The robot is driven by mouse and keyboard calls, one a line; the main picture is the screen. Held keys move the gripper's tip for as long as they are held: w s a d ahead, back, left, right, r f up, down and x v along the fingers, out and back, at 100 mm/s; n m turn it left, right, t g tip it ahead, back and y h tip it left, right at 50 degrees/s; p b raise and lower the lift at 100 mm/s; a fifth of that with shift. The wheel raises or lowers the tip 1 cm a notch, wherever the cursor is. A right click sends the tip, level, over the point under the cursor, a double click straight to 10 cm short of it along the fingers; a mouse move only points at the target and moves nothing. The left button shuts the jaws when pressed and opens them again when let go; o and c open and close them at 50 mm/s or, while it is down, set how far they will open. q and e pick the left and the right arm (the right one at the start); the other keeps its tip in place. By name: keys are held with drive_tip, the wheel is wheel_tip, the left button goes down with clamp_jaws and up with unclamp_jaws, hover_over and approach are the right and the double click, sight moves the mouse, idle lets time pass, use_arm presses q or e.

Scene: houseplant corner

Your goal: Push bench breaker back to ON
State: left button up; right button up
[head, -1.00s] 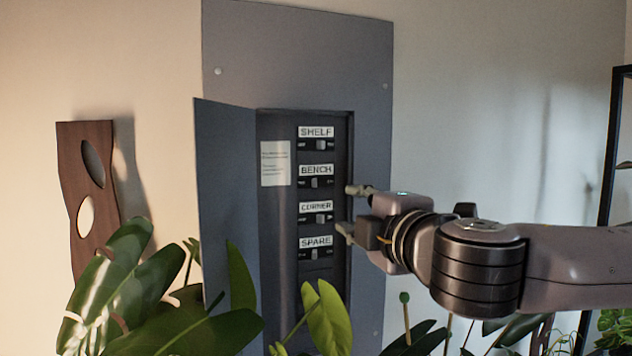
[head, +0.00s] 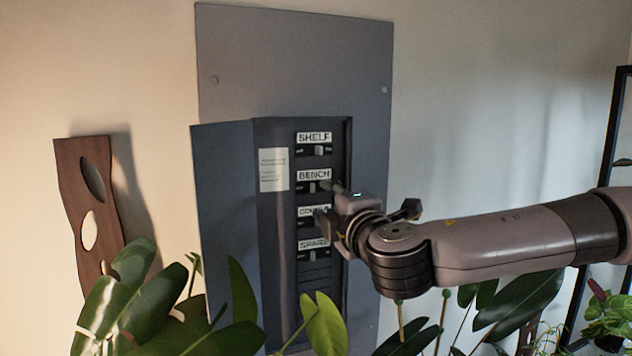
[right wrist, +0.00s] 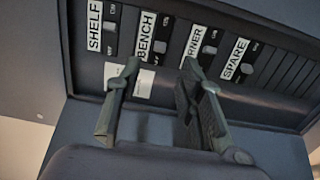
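The BENCH breaker (head: 312,187) is the second switch down in the grey breaker panel (head: 297,62). Its small grey toggle sits further left in its slot than the SHELF toggle (head: 319,151). My right gripper (head: 328,200) is at the panel's right side, its upper finger just right of the BENCH switch and its lower finger over the CORNER row. In the right wrist view, the gripper (right wrist: 160,70) is open and empty, with fingers apart below the BENCH (right wrist: 160,48) and CORNER (right wrist: 208,50) switches. Contact with a toggle cannot be told. My left gripper is not in view.
The panel door (head: 222,205) stands open to the left. Leafy plants (head: 130,300) fill the area below the panel. A brown wooden wall piece (head: 72,180) hangs at left, and a dark shelf frame (head: 607,180) stands at far right.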

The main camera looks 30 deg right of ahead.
sight(314, 189)
drive_tip(key=p+x, duration=0.2)
drive_tip(key=x, duration=0.5)
drive_tip(key=shift+w+p, duration=0.3)
drive_tip(key=shift+w, duration=0.05)
drive_tip(key=shift+c, duration=0.2)
drive_tip(key=shift+f, duration=0.1)
clamp_jaws()
drive_tip(key=shift+d, duration=0.1)
